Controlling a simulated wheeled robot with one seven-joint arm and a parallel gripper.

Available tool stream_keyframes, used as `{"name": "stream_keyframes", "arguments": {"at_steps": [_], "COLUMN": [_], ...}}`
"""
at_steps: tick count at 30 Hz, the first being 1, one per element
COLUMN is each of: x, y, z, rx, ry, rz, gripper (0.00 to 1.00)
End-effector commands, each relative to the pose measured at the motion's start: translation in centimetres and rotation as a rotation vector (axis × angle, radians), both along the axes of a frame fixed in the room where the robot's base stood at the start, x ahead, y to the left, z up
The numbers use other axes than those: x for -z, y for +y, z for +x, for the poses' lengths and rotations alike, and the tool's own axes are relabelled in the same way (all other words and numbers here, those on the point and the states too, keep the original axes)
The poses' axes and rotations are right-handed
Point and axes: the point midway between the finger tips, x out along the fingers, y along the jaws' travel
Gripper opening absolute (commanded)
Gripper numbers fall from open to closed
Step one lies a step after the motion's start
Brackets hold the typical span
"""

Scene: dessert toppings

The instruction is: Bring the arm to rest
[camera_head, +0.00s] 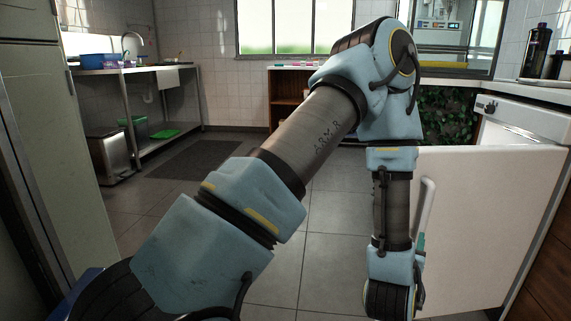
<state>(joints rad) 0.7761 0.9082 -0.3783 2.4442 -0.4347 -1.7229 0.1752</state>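My blue-and-grey arm rises from the lower left to an elbow at the upper middle, then bends and hangs straight down. Its lowest visible part is a wrist joint at the bottom edge, right of centre. My gripper is not in view, so I cannot tell whether it is open or holds anything. The hanging part of the arm is close in front of the left edge of a white door panel (485,225) with a pale handle (428,205). I cannot tell whether they touch.
The white panel stands out from the right counter (540,90), beside an open appliance. A steel sink table (135,70), a bin (108,158) and a dark mat (197,160) are at the left. A wooden shelf unit (284,95) stands at the back. The tiled floor between is clear.

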Motion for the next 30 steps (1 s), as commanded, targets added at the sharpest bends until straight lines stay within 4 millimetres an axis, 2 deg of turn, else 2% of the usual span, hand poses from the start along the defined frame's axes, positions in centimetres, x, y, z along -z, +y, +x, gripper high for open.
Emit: {"name": "stream_keyframes", "arguments": {"at_steps": [1, 3, 6, 10, 14, 17, 21, 24, 30], "x": [-0.4, -0.3, -0.1, -0.2, -0.5, -1.0, -1.9, -2.7, -4.4], "y": [0.9, 2.3, 5.0, 9.5, 15.0, 19.6, 26.1, 29.9, 35.9], "z": [1.8, 3.9, 6.3, 8.4, 9.2, 8.8, 6.8, 4.9, 0.6], "rx": [-0.012, -0.022, -0.040, -0.077, -0.127, -0.175, -0.250, -0.299, -0.386], "ry": [0.038, 0.114, 0.229, 0.381, 0.540, 0.667, 0.847, 0.959, 1.150], "rz": [0.018, 0.058, 0.117, 0.194, 0.270, 0.323, 0.384, 0.416, 0.452], "gripper": [0.52, 0.52, 0.52, 0.52, 0.52, 0.52, 0.52, 0.52, 0.52]}}
